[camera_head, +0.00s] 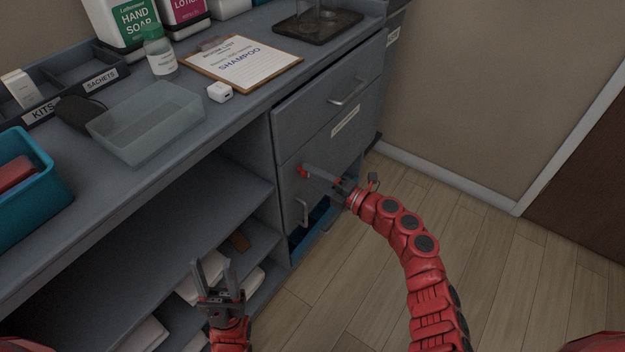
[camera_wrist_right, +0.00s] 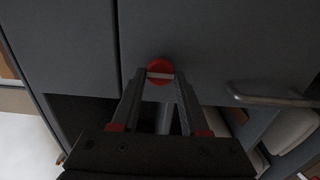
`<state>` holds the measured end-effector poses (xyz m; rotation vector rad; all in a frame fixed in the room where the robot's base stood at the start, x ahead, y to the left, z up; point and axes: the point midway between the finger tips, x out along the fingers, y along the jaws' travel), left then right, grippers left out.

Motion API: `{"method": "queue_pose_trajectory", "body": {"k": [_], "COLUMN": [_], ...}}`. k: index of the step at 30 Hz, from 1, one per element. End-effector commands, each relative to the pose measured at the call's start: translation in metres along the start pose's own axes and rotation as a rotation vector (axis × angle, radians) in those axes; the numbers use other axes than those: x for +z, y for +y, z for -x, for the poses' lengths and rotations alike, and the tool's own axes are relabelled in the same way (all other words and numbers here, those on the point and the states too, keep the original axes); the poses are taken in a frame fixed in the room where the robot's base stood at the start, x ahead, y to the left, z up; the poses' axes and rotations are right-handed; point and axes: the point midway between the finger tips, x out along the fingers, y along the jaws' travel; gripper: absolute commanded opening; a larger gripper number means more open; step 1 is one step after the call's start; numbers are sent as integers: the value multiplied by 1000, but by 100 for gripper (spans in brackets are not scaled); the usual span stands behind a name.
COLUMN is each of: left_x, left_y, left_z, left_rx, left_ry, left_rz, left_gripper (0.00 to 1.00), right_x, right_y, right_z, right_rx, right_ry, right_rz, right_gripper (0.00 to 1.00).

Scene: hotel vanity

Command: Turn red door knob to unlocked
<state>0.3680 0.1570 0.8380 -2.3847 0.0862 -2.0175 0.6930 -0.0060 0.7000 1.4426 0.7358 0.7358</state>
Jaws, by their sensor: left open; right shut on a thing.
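The red knob (camera_head: 303,171) is on the front of the lower cabinet door, near its upper left edge. In the right wrist view the red knob (camera_wrist_right: 160,71) is round, with a pale bar lying about level across it. My right gripper (camera_head: 308,170) reaches in from the right and is shut on the knob; its fingertips (camera_wrist_right: 161,78) sit at either side of the bar's ends. My left gripper (camera_head: 214,270) is open and empty, in front of the open lower shelves, apart from the door.
The door's metal handle (camera_head: 304,212) is below the knob, and a drawer handle (camera_head: 348,92) is above. The countertop holds a clear tray (camera_head: 147,150), a clipboard (camera_head: 243,64), bottles and a teal bin (camera_head: 22,215). The wooden floor (camera_head: 400,170) at right is clear.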

Motion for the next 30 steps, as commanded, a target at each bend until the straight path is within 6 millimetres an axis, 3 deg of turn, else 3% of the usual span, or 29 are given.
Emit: {"method": "queue_pose_trajectory", "body": {"k": [14, 15, 19, 30], "left_x": [0, 0, 0, 0], "left_y": [0, 0, 0, 0], "left_z": [2, 2, 2, 2], "left_rx": [0, 0, 0, 0], "left_ry": [0, 0, 0, 0], "left_rz": [0, 0, 0, 0], "left_gripper": [50, 50, 50, 50], "right_x": [1, 1, 1, 1], "right_y": [0, 0, 0, 0], "right_z": [0, 1, 0, 4], "right_rx": [-1, -1, -1, -1], "right_ry": [-3, -3, -2, -2], "right_rz": [17, 17, 16, 16], "right_gripper": [0, 46, 70, 72]}}
